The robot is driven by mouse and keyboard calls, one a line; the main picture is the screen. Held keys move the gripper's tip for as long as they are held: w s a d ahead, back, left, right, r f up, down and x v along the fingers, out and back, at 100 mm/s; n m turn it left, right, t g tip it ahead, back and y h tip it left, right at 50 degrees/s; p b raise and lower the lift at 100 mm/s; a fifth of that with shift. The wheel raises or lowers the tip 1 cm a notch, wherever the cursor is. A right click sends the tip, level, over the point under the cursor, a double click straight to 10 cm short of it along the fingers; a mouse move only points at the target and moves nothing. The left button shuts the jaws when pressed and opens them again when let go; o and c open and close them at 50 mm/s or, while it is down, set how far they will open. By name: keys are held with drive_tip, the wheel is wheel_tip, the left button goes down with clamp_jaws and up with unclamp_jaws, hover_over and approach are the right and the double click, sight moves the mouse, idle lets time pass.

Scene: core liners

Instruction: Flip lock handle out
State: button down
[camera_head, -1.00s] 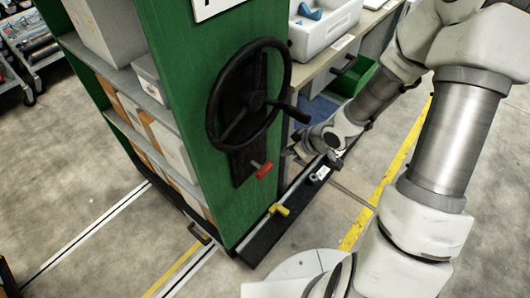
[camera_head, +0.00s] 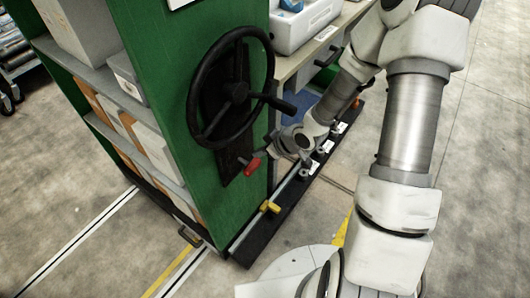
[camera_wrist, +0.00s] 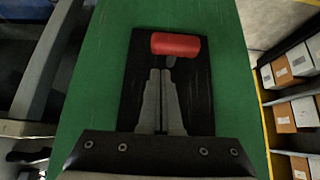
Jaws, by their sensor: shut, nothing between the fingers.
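The red lock handle (camera_head: 252,166) sits low on the black mounting plate (camera_head: 237,150), below the black handwheel (camera_head: 231,92), on the green end panel of the shelf unit. In the wrist view the red handle (camera_wrist: 175,45) lies crosswise near the top of the black plate, just beyond my fingertips. My gripper (camera_wrist: 160,72) is shut with its two grey fingers together, empty, pointing at the handle. In the head view my gripper (camera_head: 272,150) is just right of the handle. I cannot tell whether the fingertips touch it.
A yellow lever (camera_head: 270,207) sits on the dark floor rail (camera_head: 285,215) at the panel's foot. The wheel's black knob (camera_head: 281,104) juts out above my gripper. A white bin (camera_head: 303,25) stands on the bench behind. Open floor lies in front.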

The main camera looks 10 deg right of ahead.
sight(253, 159)
drive_tip(key=shift+b+x, duration=0.5)
drive_tip(key=shift+x, duration=1.85)
drive_tip(key=shift+s+d, duration=0.1)
drive_tip(key=shift+s+d, duration=1.6)
drive_tip(key=shift+d, duration=0.05)
drive_tip(key=shift+f, duration=0.1)
